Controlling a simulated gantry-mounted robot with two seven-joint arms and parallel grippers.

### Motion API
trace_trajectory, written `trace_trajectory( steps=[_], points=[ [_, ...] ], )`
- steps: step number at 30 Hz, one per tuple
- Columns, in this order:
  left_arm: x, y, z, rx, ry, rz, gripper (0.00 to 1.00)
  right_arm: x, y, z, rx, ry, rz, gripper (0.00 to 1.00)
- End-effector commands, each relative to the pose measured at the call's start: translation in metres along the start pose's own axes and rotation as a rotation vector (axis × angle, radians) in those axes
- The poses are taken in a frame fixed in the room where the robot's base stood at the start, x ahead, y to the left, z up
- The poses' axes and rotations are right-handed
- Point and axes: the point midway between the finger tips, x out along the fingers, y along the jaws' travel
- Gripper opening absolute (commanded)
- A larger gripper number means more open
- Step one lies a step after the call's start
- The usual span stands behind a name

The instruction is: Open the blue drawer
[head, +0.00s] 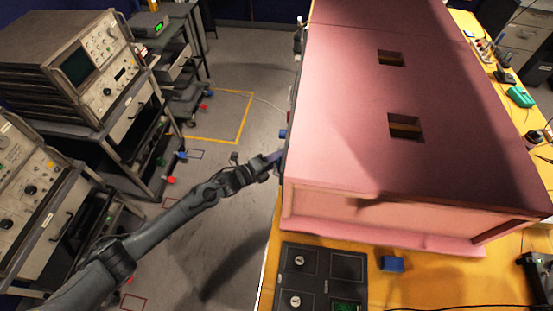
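My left arm reaches in from the lower left, and its gripper (274,160) is at the left edge of the table, close beside the pink foam enclosure (340,130). The fingers are small and partly lost against the dark edge, so I cannot tell whether they are open or shut, or whether they touch anything. A small blue part (282,134) shows just beyond the gripper at that edge. I cannot tell whether it belongs to the blue drawer; no drawer front is clearly visible from above. My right gripper is not in view.
The enclosure stands on an orange table (377,292) with two square openings in its top. A dark control panel (315,272) and a blue block (392,264) lie in front of it. Instrument racks (85,75) stand at left. Grey floor (232,60) lies clear between racks and table.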

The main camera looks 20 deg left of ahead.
Motion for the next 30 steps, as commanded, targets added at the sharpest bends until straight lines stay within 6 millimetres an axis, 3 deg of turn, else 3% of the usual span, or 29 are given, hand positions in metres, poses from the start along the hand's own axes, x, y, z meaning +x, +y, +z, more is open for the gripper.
trace_trajectory(
  steps=[8, 15, 25, 30],
  points=[
    [0.001, 0.000, -0.001, -0.001, 0.001, 0.000, 0.33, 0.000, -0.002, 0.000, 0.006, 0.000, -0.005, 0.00],
    [0.001, 0.000, 0.000, -0.001, 0.000, 0.000, 0.00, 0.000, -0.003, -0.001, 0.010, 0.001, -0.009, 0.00],
    [-0.001, 0.000, 0.001, -0.001, -0.001, 0.000, 0.00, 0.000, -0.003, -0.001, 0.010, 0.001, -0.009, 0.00],
    [-0.017, 0.004, 0.014, -0.003, -0.016, 0.005, 0.00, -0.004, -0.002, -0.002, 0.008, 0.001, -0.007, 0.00]
  ],
)
